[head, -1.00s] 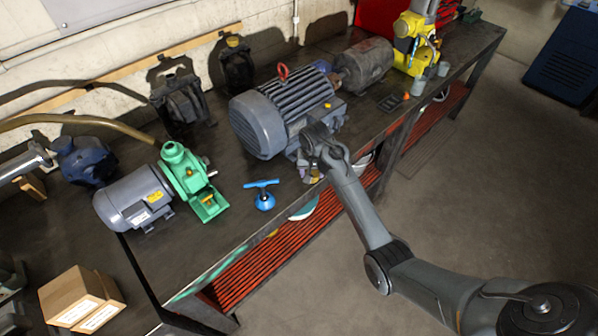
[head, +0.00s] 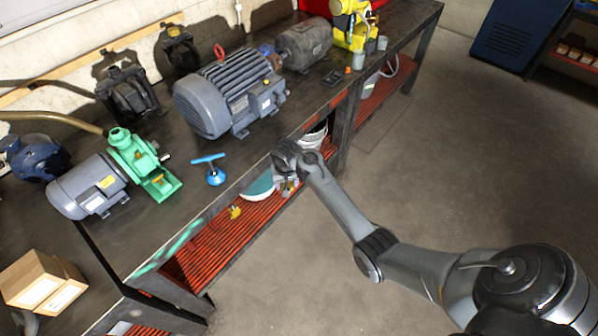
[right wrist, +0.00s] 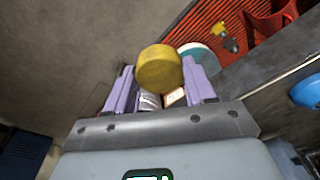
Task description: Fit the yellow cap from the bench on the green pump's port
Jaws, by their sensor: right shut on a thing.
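The yellow cap (right wrist: 159,68) is held between the lilac fingers of my right gripper (right wrist: 160,92), in the right wrist view. In the head view the right gripper (head: 287,185) is in front of the bench's front edge, right of the green pump and apart from it. The cap is hard to make out there. The green pump (head: 130,152) stands on the bench (head: 165,232) at the left, coupled to a grey motor (head: 88,186). Which opening is its port is hard to tell. My left gripper is not in view.
A blue T-handled part (head: 214,172) stands on the bench between the pump and a large grey motor (head: 225,95). Cardboard boxes (head: 42,283) are at the lower left. A red slatted shelf (head: 222,245) below holds a small yellow thing (head: 234,212). Floor space in front is clear.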

